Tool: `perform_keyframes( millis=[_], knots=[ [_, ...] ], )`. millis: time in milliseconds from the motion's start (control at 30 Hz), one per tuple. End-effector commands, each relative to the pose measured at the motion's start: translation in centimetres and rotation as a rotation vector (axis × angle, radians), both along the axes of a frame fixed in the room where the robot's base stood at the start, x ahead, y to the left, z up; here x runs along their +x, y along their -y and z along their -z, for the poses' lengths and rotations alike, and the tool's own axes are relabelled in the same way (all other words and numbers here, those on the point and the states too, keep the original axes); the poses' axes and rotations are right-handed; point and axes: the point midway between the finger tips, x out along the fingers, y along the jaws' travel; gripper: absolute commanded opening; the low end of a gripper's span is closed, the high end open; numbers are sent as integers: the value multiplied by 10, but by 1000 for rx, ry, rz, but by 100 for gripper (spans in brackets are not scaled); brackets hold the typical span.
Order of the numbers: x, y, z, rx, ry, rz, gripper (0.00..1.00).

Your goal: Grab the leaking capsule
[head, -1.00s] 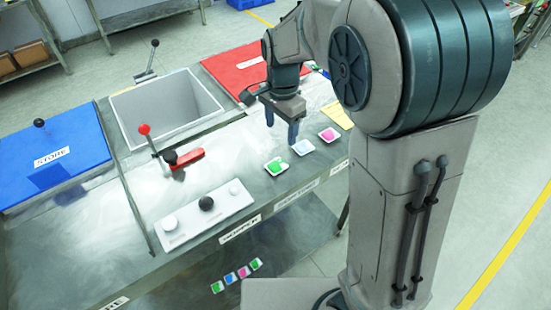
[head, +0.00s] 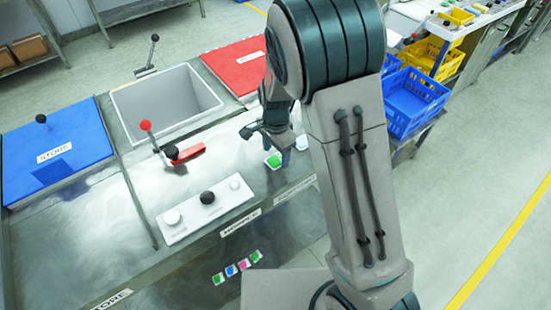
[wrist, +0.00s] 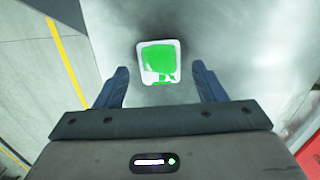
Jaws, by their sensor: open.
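A capsule with a white rim and bright green, uneven contents (head: 273,161) lies on the metal bench top, close to its front edge. It also shows in the wrist view (wrist: 158,62), flat and between the fingertips in the picture. My gripper (wrist: 161,70) is open and empty, with one finger on each side of the green capsule. The fingers look to be above the bench; I cannot tell how high. I cannot tell for certain from the pictures which capsule leaks.
A white panel with knobs (head: 205,209) and a red-handled lever (head: 184,154) stand left of the capsule. Behind are an open bin (head: 165,103), a blue STORE lid (head: 50,150) and a red lid (head: 238,66). My arm hides the bench's right part.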

Motion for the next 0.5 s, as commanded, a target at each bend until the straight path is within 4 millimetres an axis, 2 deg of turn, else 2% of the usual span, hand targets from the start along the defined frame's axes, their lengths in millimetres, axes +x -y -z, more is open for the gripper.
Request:
perform_keyframes(
  millis=[133,400,467,500],
  knots=[
    [0,1,15,-1,-1,0,64],
    [0,0,18,1,1,0,64],
    [0,0,18,1,1,0,50],
    [0,0,18,1,1,0,39]
  ],
)
